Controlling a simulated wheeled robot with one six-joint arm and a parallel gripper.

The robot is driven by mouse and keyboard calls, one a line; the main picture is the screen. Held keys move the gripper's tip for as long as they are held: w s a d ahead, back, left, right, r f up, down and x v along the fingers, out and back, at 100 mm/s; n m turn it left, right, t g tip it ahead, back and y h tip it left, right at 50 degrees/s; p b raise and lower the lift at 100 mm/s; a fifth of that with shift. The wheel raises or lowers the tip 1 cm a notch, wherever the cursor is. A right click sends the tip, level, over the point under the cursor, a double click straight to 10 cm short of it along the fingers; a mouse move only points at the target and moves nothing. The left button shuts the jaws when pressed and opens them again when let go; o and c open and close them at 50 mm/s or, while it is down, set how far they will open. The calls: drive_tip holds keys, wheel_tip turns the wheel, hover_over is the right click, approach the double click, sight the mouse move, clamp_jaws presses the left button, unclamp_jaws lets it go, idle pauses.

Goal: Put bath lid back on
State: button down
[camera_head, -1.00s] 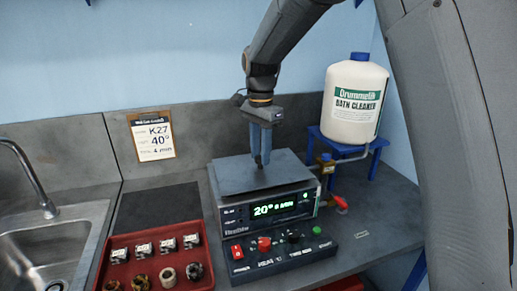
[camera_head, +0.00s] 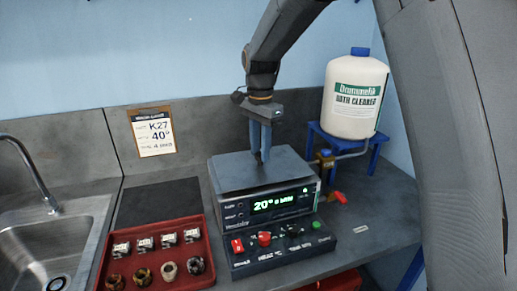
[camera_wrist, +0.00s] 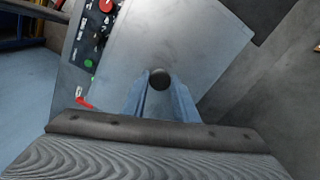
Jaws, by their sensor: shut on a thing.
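The bath (camera_head: 272,207) is a grey box with a lit green display reading 20°. Its flat grey lid (camera_head: 228,175) lies over the top of the bath. My gripper (camera_head: 261,158) points straight down at the middle of the lid. In the wrist view, my gripper (camera_wrist: 160,82) has its two blue fingers shut on the round dark knob (camera_wrist: 160,79) of the lid (camera_wrist: 190,45). The lid looks level in the head view. I cannot tell whether it rests fully on the rim. The inside of the bath is hidden.
A control panel (camera_head: 283,249) with red and green buttons lies in front of the bath. A white cleaner jug (camera_head: 354,100) stands on a blue stand at right. A red tray (camera_head: 190,272) with several small parts is front left, beside the sink (camera_head: 45,240).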

drive_tip(key=shift+f, duration=0.55)
idle(1.0)
drive_tip(key=c, duration=0.8)
unclamp_jaws()
drive_tip(key=shift+c, duration=0.2)
drive_tip(key=shift+w+r, duration=0.1)
drive_tip(key=shift+r+p, duration=2.5)
drive_tip(key=shift+r, duration=0.95)
